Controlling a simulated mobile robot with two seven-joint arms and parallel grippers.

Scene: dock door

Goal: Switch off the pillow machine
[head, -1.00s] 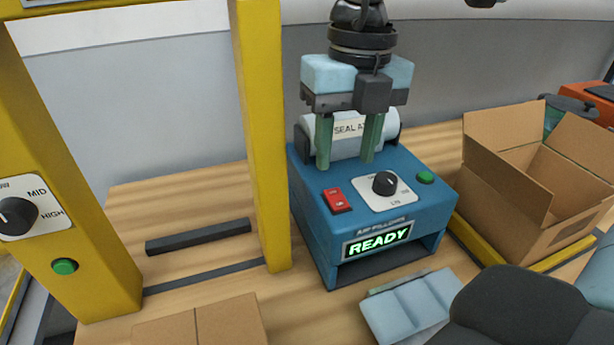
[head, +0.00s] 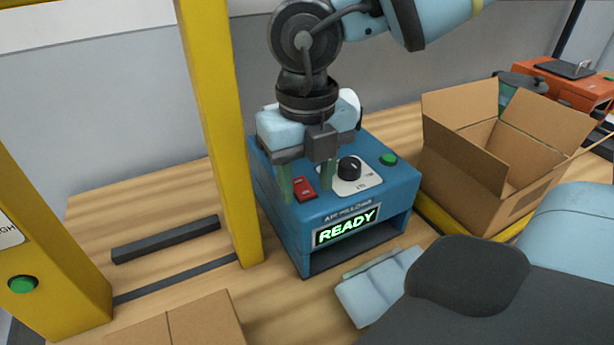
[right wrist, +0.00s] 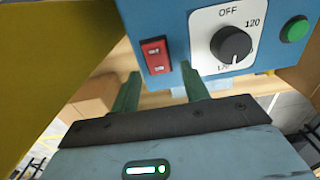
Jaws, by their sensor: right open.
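The pillow machine (head: 270,215) is a blue box on the wooden bench, with a lit green READY display (head: 346,227) on its front. Its top carries a red rocker switch (head: 305,188), a black dial (head: 348,168) on a white plate and a green button (head: 388,159). In the right wrist view the red switch (right wrist: 156,56), the dial (right wrist: 231,44) marked OFF and 120, and the green button (right wrist: 294,29) show clearly. My right gripper (head: 306,193) is open and empty, its green fingers pointing down around the red switch's area; contact cannot be told.
A yellow post (head: 222,130) stands close left of the machine. An open cardboard box (head: 478,185) is at right. Pale blue pillows (head: 378,285) lie in front. A dark bar (head: 165,240) and flat cardboard (head: 180,325) lie at left.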

